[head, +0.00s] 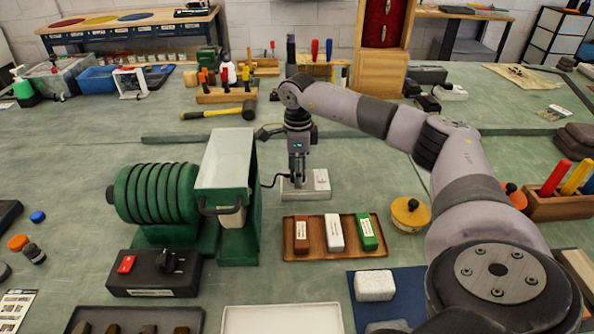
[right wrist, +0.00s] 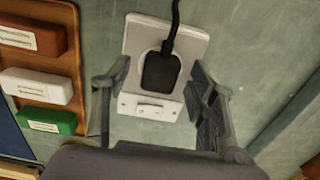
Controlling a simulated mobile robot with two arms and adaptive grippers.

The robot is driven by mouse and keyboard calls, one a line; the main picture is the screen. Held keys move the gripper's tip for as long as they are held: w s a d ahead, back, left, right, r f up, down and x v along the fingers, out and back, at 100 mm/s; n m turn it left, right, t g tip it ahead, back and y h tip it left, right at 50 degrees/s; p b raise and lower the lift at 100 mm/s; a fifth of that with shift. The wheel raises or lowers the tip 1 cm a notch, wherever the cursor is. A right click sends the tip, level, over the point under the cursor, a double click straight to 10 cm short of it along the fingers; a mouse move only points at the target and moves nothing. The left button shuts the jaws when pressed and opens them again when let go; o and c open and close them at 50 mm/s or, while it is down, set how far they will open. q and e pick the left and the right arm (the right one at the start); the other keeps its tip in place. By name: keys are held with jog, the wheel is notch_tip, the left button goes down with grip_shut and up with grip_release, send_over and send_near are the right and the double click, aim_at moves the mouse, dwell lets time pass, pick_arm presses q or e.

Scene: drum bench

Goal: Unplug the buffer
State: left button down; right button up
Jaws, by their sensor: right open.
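A black plug (right wrist: 161,74) sits in a white socket block (right wrist: 192,38) on the bench. Its black cord rises out of the top of the right wrist view. In the head view the socket block (head: 320,184) stands right of the green drum machine (head: 157,195), and a black cord runs between them. My right gripper (head: 297,180) points down over the block, which it partly hides. In the right wrist view its fingers (right wrist: 158,95) are open, one on each side of the plug, with visible gaps. My left gripper is not in view.
A wooden tray (head: 316,254) with red, white and green bars lies in front of the socket block. A yellow tin (head: 410,214) stands to the right. A black switch box (head: 152,275) is in front of the machine. A mallet (head: 220,112) lies behind.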

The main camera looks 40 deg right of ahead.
dwell(0.5)
grip_shut()
dwell(0.7)
jog(key=shift+r+p, duration=0.15)
jog(key=shift+p, duration=0.2)
jog(key=shift+r+p, duration=2.35)
jog(key=shift+r, duration=0.55)
grip_release()
